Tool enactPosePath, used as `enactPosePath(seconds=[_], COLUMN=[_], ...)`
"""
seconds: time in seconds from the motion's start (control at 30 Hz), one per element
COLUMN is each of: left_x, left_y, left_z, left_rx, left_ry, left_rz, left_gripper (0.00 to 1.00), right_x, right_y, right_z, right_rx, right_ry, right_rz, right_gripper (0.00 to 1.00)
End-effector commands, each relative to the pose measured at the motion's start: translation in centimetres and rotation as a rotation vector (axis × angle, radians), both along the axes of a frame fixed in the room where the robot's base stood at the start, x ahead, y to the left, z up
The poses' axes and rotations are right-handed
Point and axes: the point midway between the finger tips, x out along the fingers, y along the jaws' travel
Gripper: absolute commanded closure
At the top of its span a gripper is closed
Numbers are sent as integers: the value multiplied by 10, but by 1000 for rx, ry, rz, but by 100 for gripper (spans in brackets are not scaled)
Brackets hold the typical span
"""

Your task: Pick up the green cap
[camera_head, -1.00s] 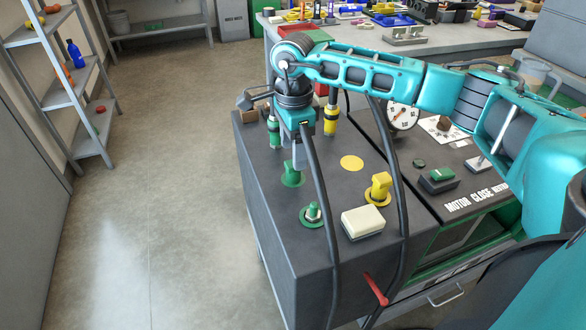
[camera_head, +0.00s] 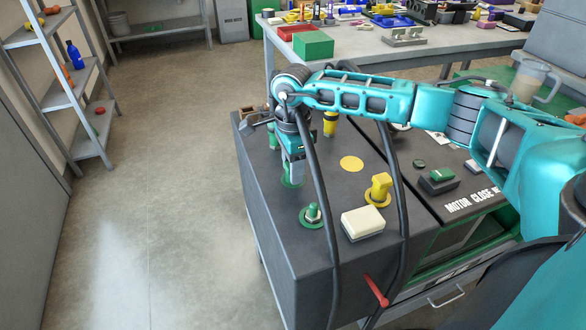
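The green cap (camera_head: 290,184) stands on the dark cart top, with its round green base showing below my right gripper (camera_head: 292,174). The gripper points down over it and hides most of the cap. I cannot tell whether the fingers are around the cap or just above it, nor whether they are open or shut. My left gripper is not in view.
Nearby on the cart are a green fitting (camera_head: 312,214), a yellow cap (camera_head: 378,190), a cream block (camera_head: 363,223), a yellow disc (camera_head: 351,163) and a taller yellow piece (camera_head: 330,124). Dark hoses hang in front. A workbench (camera_head: 450,49) stands behind.

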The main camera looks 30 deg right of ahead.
Motion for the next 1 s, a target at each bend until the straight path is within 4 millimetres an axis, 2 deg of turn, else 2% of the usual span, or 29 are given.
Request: enactPosePath(seconds=[0.07, 0.3, 0.57, 0.73, 0.87, 1.0], left_x=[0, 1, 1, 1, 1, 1], left_y=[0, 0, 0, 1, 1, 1], left_z=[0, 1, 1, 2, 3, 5], left_rx=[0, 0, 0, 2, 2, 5], left_ry=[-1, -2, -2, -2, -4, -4], left_rz=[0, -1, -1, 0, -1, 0], left_gripper=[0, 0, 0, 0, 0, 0], right_x=[0, 0, 0, 1, 1, 1], right_y=[0, 0, 0, 0, 0, 0], right_z=[0, 0, 1, 11, 30, 61], right_rx=[0, 0, 0, 0, 1, 1], right_ry=[0, 0, -1, -3, -4, -6], right_rz=[0, 0, 0, -1, 0, 2], right_gripper=[70, 92, 93, 93, 93, 93])
